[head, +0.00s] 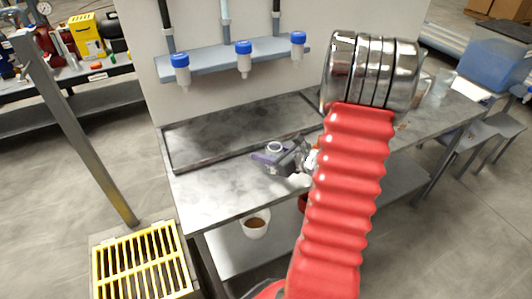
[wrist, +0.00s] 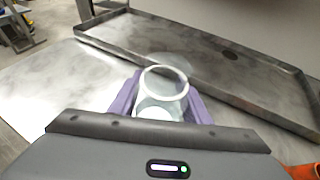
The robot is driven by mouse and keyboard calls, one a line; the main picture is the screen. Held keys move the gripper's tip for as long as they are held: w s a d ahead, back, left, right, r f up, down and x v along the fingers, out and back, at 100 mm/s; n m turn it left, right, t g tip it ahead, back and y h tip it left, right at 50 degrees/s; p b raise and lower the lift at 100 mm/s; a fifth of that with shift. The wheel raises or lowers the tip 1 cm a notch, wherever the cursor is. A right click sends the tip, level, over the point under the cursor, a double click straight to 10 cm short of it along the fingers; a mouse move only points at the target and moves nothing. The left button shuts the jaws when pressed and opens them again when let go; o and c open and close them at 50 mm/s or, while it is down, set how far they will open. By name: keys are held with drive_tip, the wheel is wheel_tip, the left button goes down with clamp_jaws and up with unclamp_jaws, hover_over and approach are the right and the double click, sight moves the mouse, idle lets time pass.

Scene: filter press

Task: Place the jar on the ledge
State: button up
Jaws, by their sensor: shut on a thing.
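My gripper (head: 281,157) is shut on a clear jar with a pale rim (head: 274,147), above the grey metal table in the head view. In the wrist view the jar (wrist: 163,90) stands between the purple fingers, its round open mouth toward the camera. The ledge (head: 215,63) is a blue-grey shelf on the white wall behind the table. Bottles with blue caps hang at it, at the left (head: 181,70), middle (head: 243,58) and right (head: 298,46). The jar is below the ledge and apart from it. The ledge is not in the wrist view.
A shallow rimmed tray (head: 225,131) lies along the back of the table; it also shows in the wrist view (wrist: 225,62). A bowl with brown contents (head: 255,224) is on the lower shelf. A yellow grate (head: 142,266) stands at the lower left. My red arm hides the table's middle right.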

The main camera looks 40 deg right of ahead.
drive_tip(key=o, duration=1.2)
drive_tip(key=shift+o, duration=0.2)
drive_tip(key=shift+s+d+r, duration=0.1)
drive_tip(key=shift+s+r, duration=0.2)
drive_tip(key=shift+s, duration=0.3)
drive_tip(key=v, duration=1)
drive_tip(key=shift+s, duration=0.35)
drive_tip(key=shift+r, duration=0.15)
